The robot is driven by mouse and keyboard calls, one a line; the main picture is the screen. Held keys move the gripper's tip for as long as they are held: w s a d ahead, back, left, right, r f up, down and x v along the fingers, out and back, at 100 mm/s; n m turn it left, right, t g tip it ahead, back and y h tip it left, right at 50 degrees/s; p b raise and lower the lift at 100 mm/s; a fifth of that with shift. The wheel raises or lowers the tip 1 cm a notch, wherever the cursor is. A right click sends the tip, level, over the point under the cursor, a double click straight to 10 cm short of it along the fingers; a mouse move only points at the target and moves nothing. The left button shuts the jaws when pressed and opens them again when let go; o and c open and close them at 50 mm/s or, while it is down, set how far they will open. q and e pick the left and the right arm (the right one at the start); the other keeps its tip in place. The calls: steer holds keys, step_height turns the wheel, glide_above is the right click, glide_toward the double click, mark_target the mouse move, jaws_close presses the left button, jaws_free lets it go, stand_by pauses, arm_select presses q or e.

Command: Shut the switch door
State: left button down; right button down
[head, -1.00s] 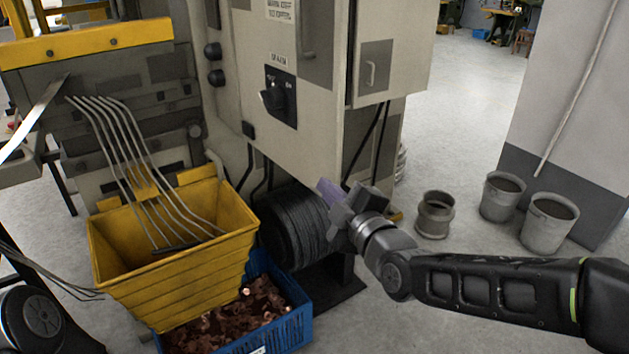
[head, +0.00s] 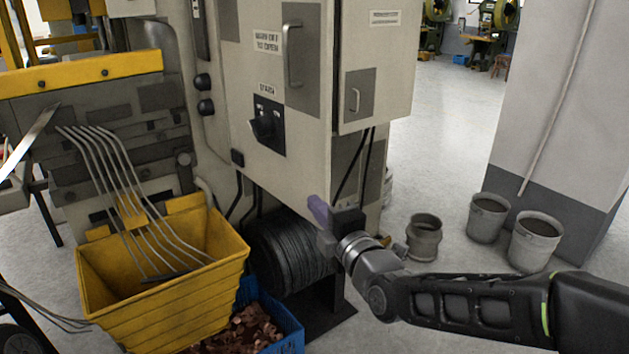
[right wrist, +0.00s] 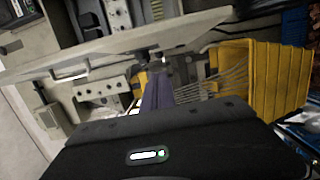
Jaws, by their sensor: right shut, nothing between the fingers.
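The grey switch cabinet (head: 400,90) stands at the top centre of the head view. Its pale front panel, which I take for the switch door (head: 245,95), carries a dark rotary switch (head: 264,126) and a tall handle (head: 292,55). How far the door stands open is unclear in the head view. In the right wrist view a long pale panel edge (right wrist: 130,42) runs across the top, with components beyond it. My right gripper (head: 319,209), with purple fingers (right wrist: 157,92), is shut and empty near the panel's lower right corner. Contact cannot be told. My left gripper is out of view.
A yellow hopper (head: 165,305) with bent metal rods and a blue crate (head: 290,335) of copper scrap stand at lower left. A black wire coil (head: 290,250) lies under the cabinet. Grey buckets (head: 487,217) stand by the pillar (head: 550,110). Open floor lies right of the cabinet.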

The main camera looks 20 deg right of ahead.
mark_target(315, 180)
steer(key=w, duration=0.3)
steer(key=w+d+p, duration=0.1)
steer(key=w, duration=0.2)
steer(key=w+p, duration=0.1)
steer(key=w, duration=0.2)
steer(key=shift+w+d+r, duration=0.1)
steer(key=shift+w+d, duration=0.1)
steer(key=shift+w, duration=0.15)
steer(key=shift+w+d+p, duration=0.2)
steer(key=shift+d+p, duration=0.05)
steer(key=shift+p, duration=0.05)
steer(key=shift+d, duration=0.15)
